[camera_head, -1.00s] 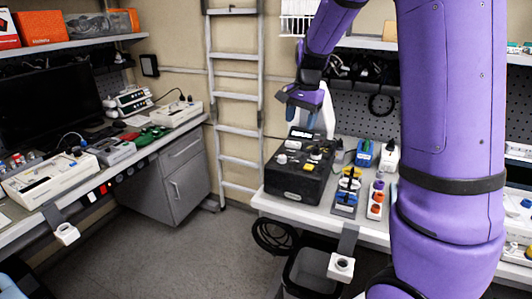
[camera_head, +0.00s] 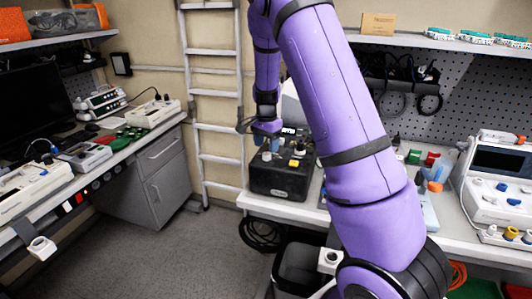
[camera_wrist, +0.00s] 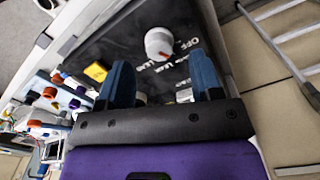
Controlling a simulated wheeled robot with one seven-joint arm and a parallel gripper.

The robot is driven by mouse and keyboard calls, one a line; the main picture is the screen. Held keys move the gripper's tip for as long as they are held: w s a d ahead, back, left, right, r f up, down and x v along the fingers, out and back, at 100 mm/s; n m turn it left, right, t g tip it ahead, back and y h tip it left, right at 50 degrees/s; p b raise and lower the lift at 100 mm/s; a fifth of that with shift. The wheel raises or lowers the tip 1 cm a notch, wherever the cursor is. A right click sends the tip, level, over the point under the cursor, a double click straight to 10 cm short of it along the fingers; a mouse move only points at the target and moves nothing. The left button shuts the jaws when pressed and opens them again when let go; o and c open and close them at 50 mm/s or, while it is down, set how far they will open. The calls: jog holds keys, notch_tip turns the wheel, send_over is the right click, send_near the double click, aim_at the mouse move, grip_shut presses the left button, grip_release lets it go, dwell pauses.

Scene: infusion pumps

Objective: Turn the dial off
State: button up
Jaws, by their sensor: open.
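The dial is a white-grey round knob (camera_wrist: 158,44) with "OFF" lettering beside it, on the dark top panel of a black box (camera_head: 280,183). The box stands on the right bench's left end. My gripper (camera_wrist: 160,60) has two blue fingers, open and pointing down at the panel. In the wrist view the knob lies between and just beyond the fingertips; I cannot tell whether they touch it. In the head view my gripper (camera_head: 266,143) is low over the box's back left part. A yellow button (camera_wrist: 96,71) sits left of the fingers. Part of the panel is hidden behind the fingers.
A white ladder (camera_head: 216,110) stands behind, left of the box. A white device (camera_head: 500,190) stands at the far right. The floor (camera_head: 190,255) at left is clear.

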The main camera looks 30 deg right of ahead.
aim_at(267, 153)
jog(key=shift+f, duration=1.75)
jog(key=c, duration=0.9)
jog(key=n, duration=0.4)
jog(key=shift+n, duration=2.5)
